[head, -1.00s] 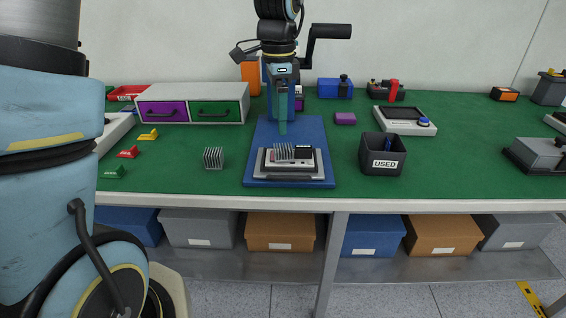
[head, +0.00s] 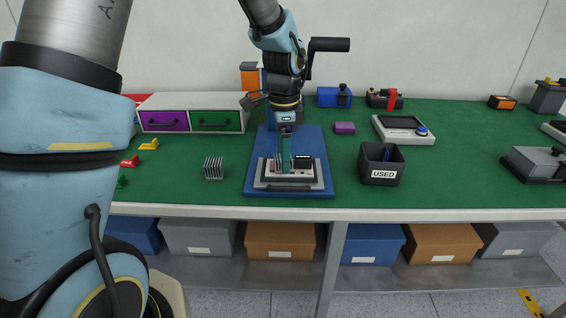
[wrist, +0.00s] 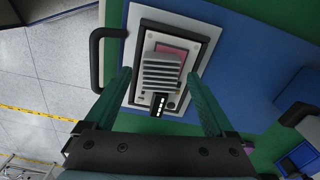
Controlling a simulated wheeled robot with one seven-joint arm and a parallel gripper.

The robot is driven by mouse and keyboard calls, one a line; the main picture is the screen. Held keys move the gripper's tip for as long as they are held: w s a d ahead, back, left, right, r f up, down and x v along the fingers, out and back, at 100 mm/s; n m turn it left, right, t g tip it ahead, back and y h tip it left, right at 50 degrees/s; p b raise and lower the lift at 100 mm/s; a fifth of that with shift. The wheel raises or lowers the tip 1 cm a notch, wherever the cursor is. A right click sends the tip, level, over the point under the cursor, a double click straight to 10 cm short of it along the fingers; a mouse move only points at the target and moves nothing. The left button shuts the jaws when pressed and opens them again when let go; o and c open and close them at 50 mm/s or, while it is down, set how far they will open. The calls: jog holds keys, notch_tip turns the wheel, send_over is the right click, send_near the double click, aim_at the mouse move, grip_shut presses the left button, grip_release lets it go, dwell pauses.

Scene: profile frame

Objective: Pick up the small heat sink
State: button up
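A finned grey heat sink (wrist: 161,74) lies on a device (wrist: 143,92) with a pale frame, between my gripper's fingers in the wrist view. In the head view it (head: 276,164) is partly hidden by a finger. My gripper (wrist: 159,82) has two green fingers, spread apart, one on each side of the heat sink with visible gaps. In the head view my gripper (head: 285,162) is low over the device. A second finned heat sink (head: 213,168) stands on the green bench top to the left. I cannot tell their sizes apart surely.
The device sits on a blue mat (head: 313,143). A black bin marked USED (head: 382,174) stands to the right, with something blue inside. A drawer unit (head: 192,119) is behind left. A black handle (wrist: 95,60) borders the device's side.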

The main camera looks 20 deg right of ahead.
grip_shut()
dwell(0.5)
notch_tip(320, 180, up, 10)
jog(key=b, duration=0.1)
dwell(0.5)
jog(key=shift+r, duration=0.1)
